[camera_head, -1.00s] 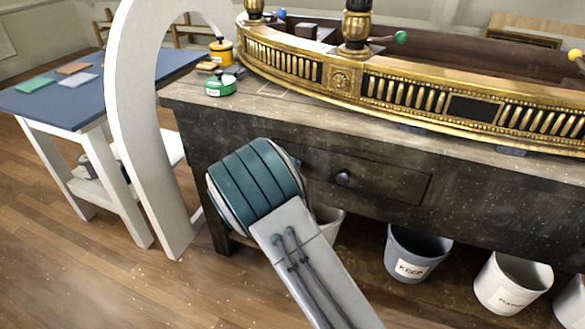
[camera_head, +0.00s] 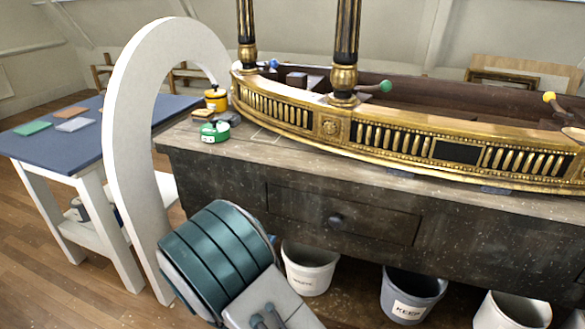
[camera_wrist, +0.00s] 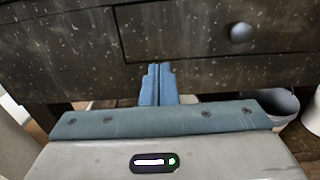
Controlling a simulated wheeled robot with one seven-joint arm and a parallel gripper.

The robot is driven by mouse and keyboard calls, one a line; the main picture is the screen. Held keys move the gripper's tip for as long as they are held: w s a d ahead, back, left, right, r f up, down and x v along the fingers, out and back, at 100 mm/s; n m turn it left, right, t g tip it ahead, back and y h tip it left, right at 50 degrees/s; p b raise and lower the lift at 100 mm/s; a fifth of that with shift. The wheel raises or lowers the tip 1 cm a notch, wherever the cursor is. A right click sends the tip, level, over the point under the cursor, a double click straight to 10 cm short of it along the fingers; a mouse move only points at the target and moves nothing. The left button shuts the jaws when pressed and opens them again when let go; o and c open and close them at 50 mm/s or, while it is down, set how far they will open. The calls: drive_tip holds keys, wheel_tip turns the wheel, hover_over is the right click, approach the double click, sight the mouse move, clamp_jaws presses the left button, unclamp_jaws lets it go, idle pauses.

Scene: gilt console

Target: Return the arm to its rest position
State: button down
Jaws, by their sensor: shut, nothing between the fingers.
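My gripper (camera_wrist: 158,84) shows in the wrist view with its two blue fingers pressed together and nothing between them. It points at the front of the dark wooden workbench (camera_wrist: 190,40), below and left of a round drawer knob (camera_wrist: 241,32). In the head view my arm, with its teal banded joint, is folded low in front of the bench (camera_head: 210,175). The gripper's fingers are hidden in that view.
A gilt console (camera_head: 400,130) stands on the bench. A white arch (camera_head: 125,150) rises close to my arm's left, beside a blue-topped table (camera_head: 60,145). Several bins, including a white one (camera_head: 308,268) and a grey KEEP bin (camera_head: 408,292), stand under the bench.

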drive_tip(key=s+d+r+m+g+h+p, duration=0.25)
drive_tip(key=d+r+m+g, duration=0.35)
drive_tip(key=d, duration=0.4)
drive_tip(key=s+d+r+m+g+h+p, duration=0.2)
drive_tip(key=d+r+m+g+h+p, duration=0.2)
drive_tip(key=d+r+m, duration=0.5)
drive_tip(key=s+d+r+m+g+y+p, duration=0.3)
drive_tip(key=s+d+m+g+y+p, duration=0.25)
drive_tip(key=s+d, duration=0.4)
drive_tip(key=s+a+r+m+y+p, duration=0.2)
drive_tip(key=s+r+m+y+p, duration=0.4)
drive_tip(key=s+r+m, duration=0.3)
wheel_tip(320, 180, up, 2)
drive_tip(key=m+t, duration=0.1)
drive_tip(key=m, duration=0.2)
drive_tip(key=shift+a+r, duration=0.2)
drive_tip(key=shift+a, duration=0.2)
drive_tip(key=shift+s+m, duration=0.1)
drive_tip(key=shift+m, duration=0.15)
